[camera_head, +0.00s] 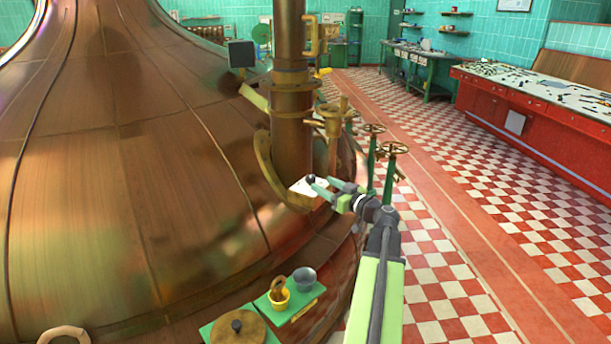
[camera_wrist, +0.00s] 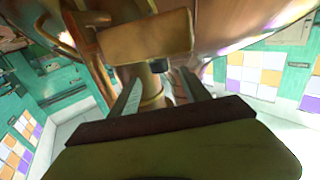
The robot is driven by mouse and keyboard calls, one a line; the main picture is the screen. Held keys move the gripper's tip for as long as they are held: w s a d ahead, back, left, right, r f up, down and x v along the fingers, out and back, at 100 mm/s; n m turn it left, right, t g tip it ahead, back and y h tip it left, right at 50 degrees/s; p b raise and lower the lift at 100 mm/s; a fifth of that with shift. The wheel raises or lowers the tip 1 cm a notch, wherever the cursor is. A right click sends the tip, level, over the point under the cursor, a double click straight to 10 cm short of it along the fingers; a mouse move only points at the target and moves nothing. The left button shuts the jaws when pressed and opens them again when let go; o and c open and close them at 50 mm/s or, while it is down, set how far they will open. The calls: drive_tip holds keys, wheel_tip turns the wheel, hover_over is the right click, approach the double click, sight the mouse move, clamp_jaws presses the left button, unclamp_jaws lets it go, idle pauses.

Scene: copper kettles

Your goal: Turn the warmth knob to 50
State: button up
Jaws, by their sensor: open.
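A small black knob (camera_head: 311,179) sits at a white plate (camera_head: 300,188) low on the copper kettle's side, next to the thick vertical pipe. I take it to be the warmth knob; its scale and setting are too small to read. A small dark piece (camera_wrist: 158,67), probably the knob, shows between and beyond the fingertips. I cannot tell whether a finger touches it.
The big copper kettle (camera_head: 110,130) fills the left side. The copper pipe (camera_head: 291,130) and green valve stems with handwheels (camera_head: 395,149) stand close to my arm. Small pots (camera_head: 279,296) rest on a green stand below. The checkered floor (camera_head: 480,200) on the right is open.

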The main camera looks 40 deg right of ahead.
sight(307, 175)
drive_tip(key=w, duration=1)
drive_tip(key=shift+w+d, duration=0.25)
drive_tip(key=shift+d, duration=0.05)
